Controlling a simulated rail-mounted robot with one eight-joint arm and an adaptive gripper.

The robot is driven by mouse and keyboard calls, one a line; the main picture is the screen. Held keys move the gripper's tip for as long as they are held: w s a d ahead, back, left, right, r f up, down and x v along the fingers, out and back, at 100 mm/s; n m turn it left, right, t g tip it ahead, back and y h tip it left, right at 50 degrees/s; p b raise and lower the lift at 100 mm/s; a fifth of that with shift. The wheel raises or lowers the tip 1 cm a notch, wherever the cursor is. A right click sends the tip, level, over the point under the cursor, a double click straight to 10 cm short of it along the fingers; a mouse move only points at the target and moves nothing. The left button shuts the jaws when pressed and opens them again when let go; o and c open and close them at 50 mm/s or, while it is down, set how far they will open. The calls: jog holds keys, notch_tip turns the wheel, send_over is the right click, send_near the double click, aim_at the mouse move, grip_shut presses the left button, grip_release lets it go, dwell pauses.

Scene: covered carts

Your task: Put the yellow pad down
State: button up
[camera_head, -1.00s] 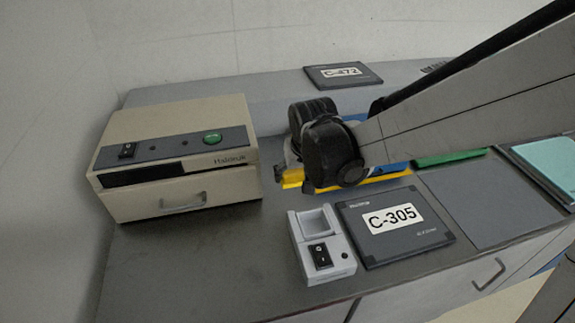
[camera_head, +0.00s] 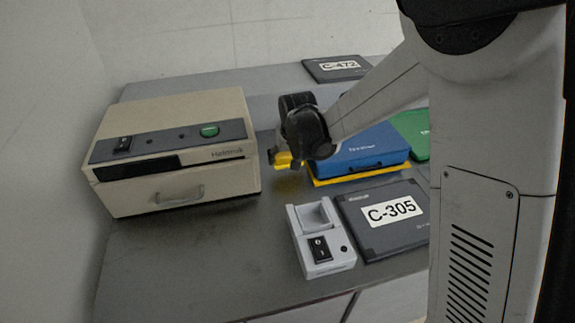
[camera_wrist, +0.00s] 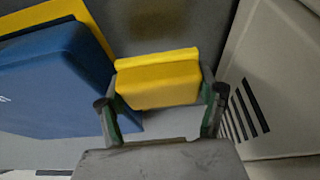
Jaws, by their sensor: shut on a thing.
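The yellow pad (camera_wrist: 158,82) is a small block with a raised lip along its far edge, seen in the wrist view between my two fingers. My gripper (camera_wrist: 161,97) is shut on it, one finger at each side.
A beige box (camera_head: 175,150) stands left, close beside my gripper. A blue case (camera_head: 360,150) lies on a yellow base (camera_head: 365,175) to the right. A grey switch unit (camera_head: 320,235) and the C-305 panel (camera_head: 385,220) lie in front. The front-left counter is clear.

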aim_at(287, 172)
jog(key=shift+f, duration=1.95)
jog(key=shift+f+b, duration=0.1)
jog(key=shift+b, duration=0.2)
jog(key=shift+f, duration=0.15)
jog(key=o, duration=1.3)
jog(key=shift+c, duration=0.2)
jog(key=shift+r, duration=0.4)
jog(key=p+v, duration=0.1)
jog(key=v, duration=1)
jog(key=shift+s+r, duration=0.2)
jog(key=shift+r, duration=0.15)
jog(key=shift+d, duration=0.1)
